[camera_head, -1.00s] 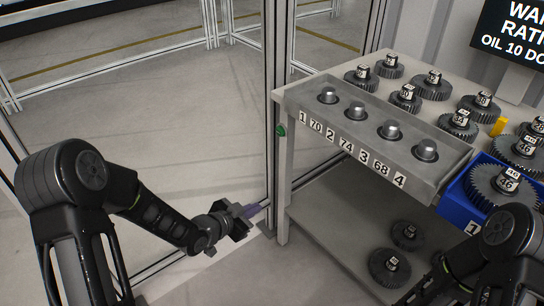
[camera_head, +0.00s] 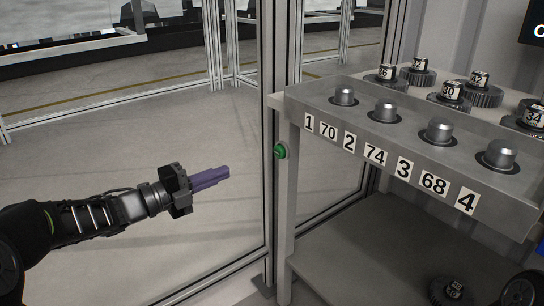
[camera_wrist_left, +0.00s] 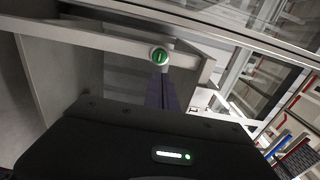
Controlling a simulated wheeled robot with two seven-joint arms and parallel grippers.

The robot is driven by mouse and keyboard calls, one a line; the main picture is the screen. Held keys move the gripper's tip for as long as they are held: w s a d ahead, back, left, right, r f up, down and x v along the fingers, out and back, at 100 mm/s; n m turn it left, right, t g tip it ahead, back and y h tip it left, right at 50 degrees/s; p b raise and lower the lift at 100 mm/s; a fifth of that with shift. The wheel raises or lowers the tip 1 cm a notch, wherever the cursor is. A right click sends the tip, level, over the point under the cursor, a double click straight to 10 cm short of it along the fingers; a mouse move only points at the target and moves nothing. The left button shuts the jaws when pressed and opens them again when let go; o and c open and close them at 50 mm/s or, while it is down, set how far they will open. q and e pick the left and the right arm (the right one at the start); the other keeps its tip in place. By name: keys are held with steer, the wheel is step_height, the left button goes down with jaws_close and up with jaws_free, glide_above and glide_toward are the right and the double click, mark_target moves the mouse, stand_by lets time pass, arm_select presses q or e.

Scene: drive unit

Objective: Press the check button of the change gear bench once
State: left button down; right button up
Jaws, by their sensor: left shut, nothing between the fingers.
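The green check button (camera_head: 280,151) is on the left side of the bench's front left post. The change gear bench (camera_head: 290,190) stands at the right, with a tray of several metal pegs and number labels along its front. My left gripper (camera_head: 228,172) is shut and empty. Its purple fingers point right toward the button, with a clear gap between in the head view. In the left wrist view the green button (camera_wrist_left: 159,56) shows just beyond the tips of the shut purple fingers (camera_wrist_left: 160,78). My right gripper is not in view.
Numbered gears, one marked 30 (camera_head: 450,92), stand on the bench top behind the tray. A lower shelf (camera_head: 350,255) holds more gears. An aluminium frame post (camera_head: 265,90) stands just behind the button. The floor at left is clear.

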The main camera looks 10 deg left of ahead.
mark_target(277, 152)
arm_select(q)
steer(key=shift+s, duration=0.1)
steer(key=shift+d, duration=0.1)
steer(key=x, duration=1.4)
steer(key=shift+p, duration=0.35)
